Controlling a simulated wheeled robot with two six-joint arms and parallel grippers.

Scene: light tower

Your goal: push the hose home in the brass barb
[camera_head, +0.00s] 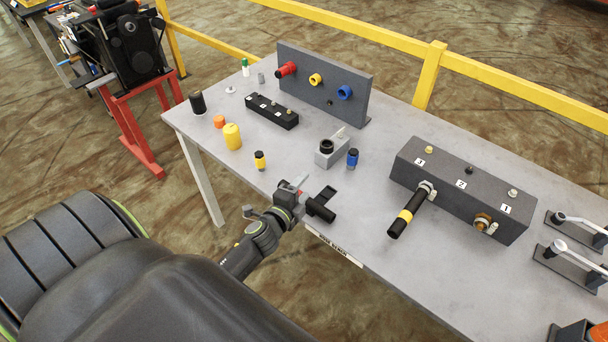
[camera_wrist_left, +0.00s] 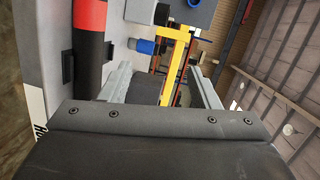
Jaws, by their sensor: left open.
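A short black hose with a red band (camera_wrist_left: 90,14) lies on the table beside my left gripper; in the head view one black end (camera_head: 320,210) shows, the rest mostly hidden by the gripper. My left gripper (camera_head: 298,189) is open at the table's front edge. Its two fingers (camera_wrist_left: 163,85) stand apart in the wrist view, with no hose between them. The brass barb (camera_head: 482,222) sticks out bare from the right end of the dark grey box's (camera_head: 455,192) front. My right gripper is not in view.
A yellow-banded black hose (camera_head: 404,217) is on the box's left port. Levers (camera_head: 574,219) stand at the right. The table between gripper and yellow-banded hose is clear.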

